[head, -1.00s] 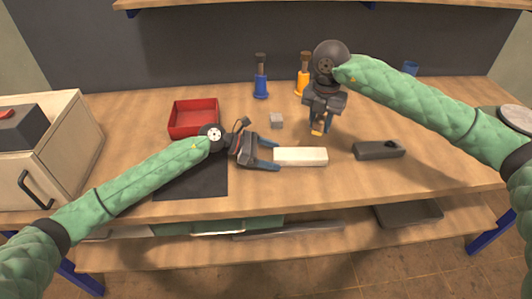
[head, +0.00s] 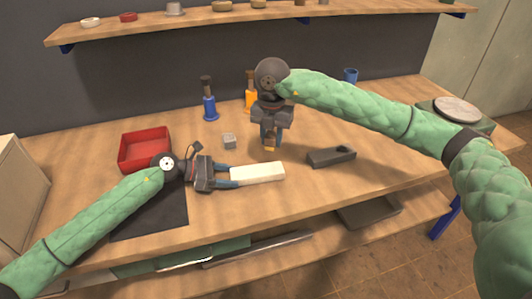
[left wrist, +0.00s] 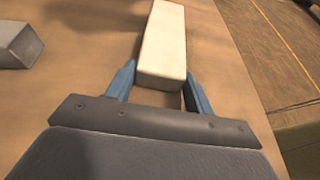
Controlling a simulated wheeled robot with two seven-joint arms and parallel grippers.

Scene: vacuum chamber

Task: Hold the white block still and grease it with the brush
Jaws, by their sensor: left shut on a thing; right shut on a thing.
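The white block (head: 258,172) lies flat on the wooden table, and it also shows in the left wrist view (left wrist: 163,42). My left gripper (head: 229,177) is shut on its left end, with a blue finger on each side of the block (left wrist: 160,88). My right gripper (head: 270,143) points down above the table, just behind the block and apart from it. It is shut on the brush (head: 270,149), of which only a small yellowish part shows below the fingers. The rest of the brush is hidden by the gripper.
A grey cube (head: 229,141) and a red tray (head: 145,148) are left of the block. A dark slotted piece (head: 331,157) lies to its right. Blue (head: 209,107) and orange (head: 251,101) bottle-like items stand behind. A dark mat (head: 150,213) lies at front left.

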